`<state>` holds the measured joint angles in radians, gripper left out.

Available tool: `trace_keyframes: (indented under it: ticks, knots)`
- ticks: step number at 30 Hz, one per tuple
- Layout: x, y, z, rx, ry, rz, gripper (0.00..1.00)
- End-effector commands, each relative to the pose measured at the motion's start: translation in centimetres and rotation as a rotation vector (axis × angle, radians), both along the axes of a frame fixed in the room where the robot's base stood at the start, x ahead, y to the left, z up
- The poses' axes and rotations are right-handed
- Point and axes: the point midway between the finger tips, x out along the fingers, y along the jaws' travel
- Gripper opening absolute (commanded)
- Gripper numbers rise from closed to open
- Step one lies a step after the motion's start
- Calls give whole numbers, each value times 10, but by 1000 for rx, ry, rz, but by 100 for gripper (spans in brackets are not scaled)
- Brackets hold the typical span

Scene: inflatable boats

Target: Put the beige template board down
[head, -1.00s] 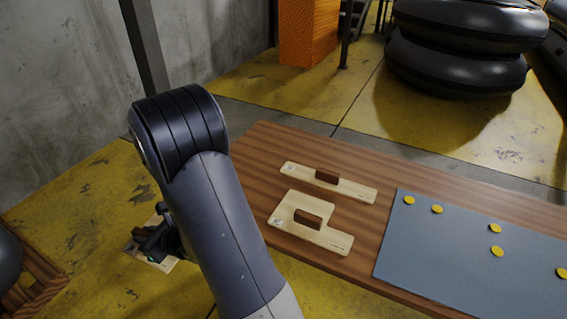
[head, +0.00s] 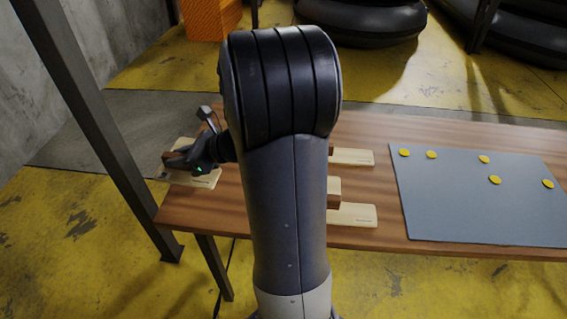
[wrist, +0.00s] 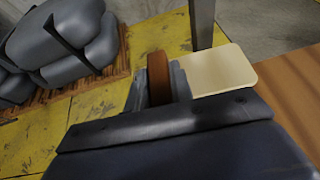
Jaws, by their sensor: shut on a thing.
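My gripper (head: 190,158) is shut on the brown handle (wrist: 158,78) of a beige template board (head: 205,180). In the head view the board is at the left end of the wooden table (head: 200,213), partly over the table's edge. I cannot tell whether it touches the tabletop. In the wrist view the beige board (wrist: 222,72) extends right from the fingers, towards the wood surface. Two other beige boards with brown handles, one farther (head: 353,157) and one nearer (head: 352,215), lie on the table, partly hidden behind my arm.
A grey-blue sheet (head: 470,215) with several yellow discs lies on the table's right part. A dark metal post (head: 95,130) stands left of the table. Grey inflatable bundles on a pallet (wrist: 60,45) show in the wrist view. Bare wood lies between gripper and arm.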

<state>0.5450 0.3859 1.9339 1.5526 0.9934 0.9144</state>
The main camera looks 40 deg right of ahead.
Motion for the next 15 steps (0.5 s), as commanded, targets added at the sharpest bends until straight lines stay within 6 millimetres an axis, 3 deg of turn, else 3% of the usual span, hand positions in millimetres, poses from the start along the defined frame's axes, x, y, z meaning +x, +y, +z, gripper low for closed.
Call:
trace_keyframes:
  ticks: [1, 6, 12, 15]
  knots:
    - [-9, -13, -5, -2, -4, 15, 0]
    - [-30, -29, -4, 0, 0, 60, 0]
    - [-37, -33, -4, 1, 1, 72, 0]
    - [-37, -33, -17, 4, 3, 73, 0]
